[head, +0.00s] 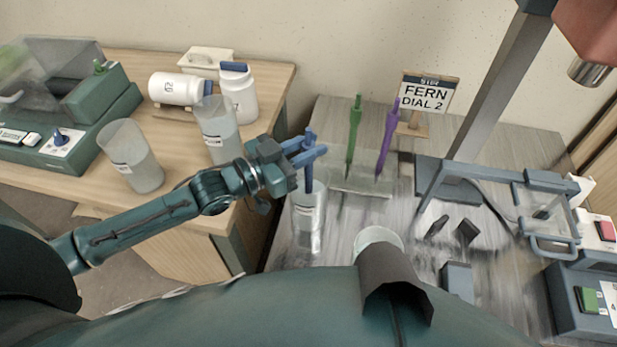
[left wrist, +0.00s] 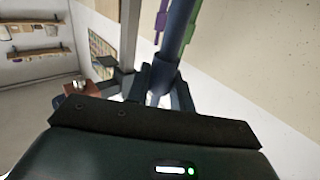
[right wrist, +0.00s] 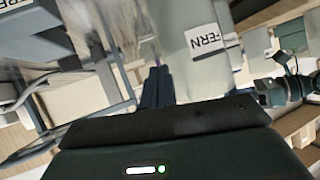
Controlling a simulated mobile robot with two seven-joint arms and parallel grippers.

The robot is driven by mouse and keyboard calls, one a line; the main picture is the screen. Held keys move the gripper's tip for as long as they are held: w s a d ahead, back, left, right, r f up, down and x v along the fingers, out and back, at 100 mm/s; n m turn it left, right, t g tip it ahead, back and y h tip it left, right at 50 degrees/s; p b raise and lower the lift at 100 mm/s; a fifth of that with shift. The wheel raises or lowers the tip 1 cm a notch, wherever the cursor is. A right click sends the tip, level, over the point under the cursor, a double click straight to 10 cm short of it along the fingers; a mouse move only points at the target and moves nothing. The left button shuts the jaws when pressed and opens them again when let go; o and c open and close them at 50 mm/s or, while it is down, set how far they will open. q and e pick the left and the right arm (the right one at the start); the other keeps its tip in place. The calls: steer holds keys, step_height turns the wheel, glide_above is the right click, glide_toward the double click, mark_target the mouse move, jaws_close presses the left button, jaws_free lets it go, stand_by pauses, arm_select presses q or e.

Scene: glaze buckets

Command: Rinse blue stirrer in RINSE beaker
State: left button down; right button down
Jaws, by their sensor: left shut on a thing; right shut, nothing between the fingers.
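My left gripper (head: 306,153) is shut on the blue stirrer (head: 309,178), which is upright. The stirrer's lower part is at the mouth of a clear beaker (head: 309,222) on the grey table; I cannot tell how deep its tip is. That beaker's label is too small to read. The stirrer's dark blue shaft (left wrist: 181,28) also shows between the fingers in the left wrist view. My right gripper (right wrist: 157,87) is shut and empty near a FERN-labelled container (right wrist: 190,75).
A green stirrer (head: 353,135) and a purple stirrer (head: 388,140) stand behind the beaker, by a FERN DIAL 2 sign (head: 424,92). A pale bucket (head: 378,236) is right of it. A dark frame (head: 490,95) rises at right.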

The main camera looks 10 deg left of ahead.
arm_select(q)
step_height(320, 180, up, 2)
steer(key=shift+p, duration=0.55)
steer(key=shift+f, duration=0.1)
steer(key=shift+f+b, duration=1.05)
steer(key=shift+f, duration=0.3)
